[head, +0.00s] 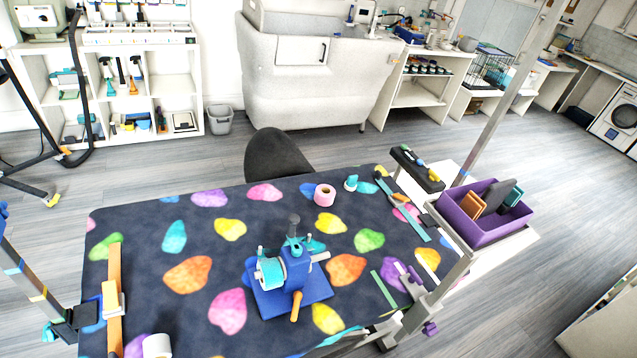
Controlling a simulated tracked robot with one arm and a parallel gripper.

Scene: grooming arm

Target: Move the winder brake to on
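The winder (285,275) stands on the patterned table, right of its middle. It has a blue base plate and blue body, with a teal spool (270,273) on its left side. An orange lever (296,306) points down toward the front edge of the base. No part that is surely my gripper shows.
The dark table (140,230) has colourful pebble shapes. A pink roll (324,195) lies behind the winder. A purple bin (485,225), a metal post (507,95) and a clamp (425,292) stand at the right. An orange bar (115,290) and white roll (157,346) are front left.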

